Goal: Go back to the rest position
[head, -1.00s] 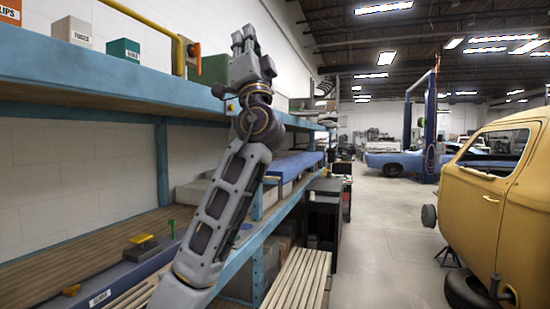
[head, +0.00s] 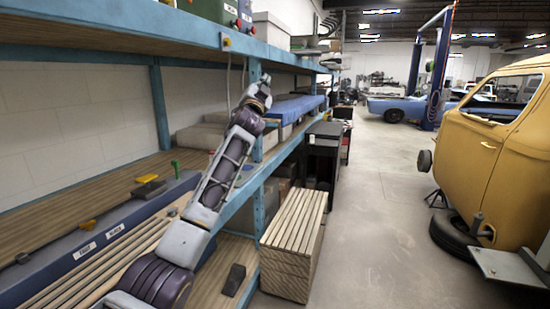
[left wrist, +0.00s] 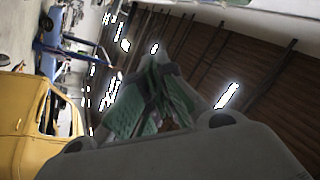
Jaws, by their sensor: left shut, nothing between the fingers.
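My left arm reaches up from the bottom of the head view, in front of the blue-framed shelving. Its gripper (head: 264,80) is small and far off, at about the height of the upper shelf's underside. In the left wrist view the grey fingers with green inner pads (left wrist: 154,70) come together at the tips, with nothing between them. That view looks up past them to the dark roof and lights. My right gripper is in neither view.
The upper shelf (head: 120,36) and a blue post stand close to my left arm. A slatted wooden crate (head: 293,235) sits on the floor to its right. A yellow car body (head: 495,150) stands at the far right. The concrete aisle (head: 375,215) between them is clear.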

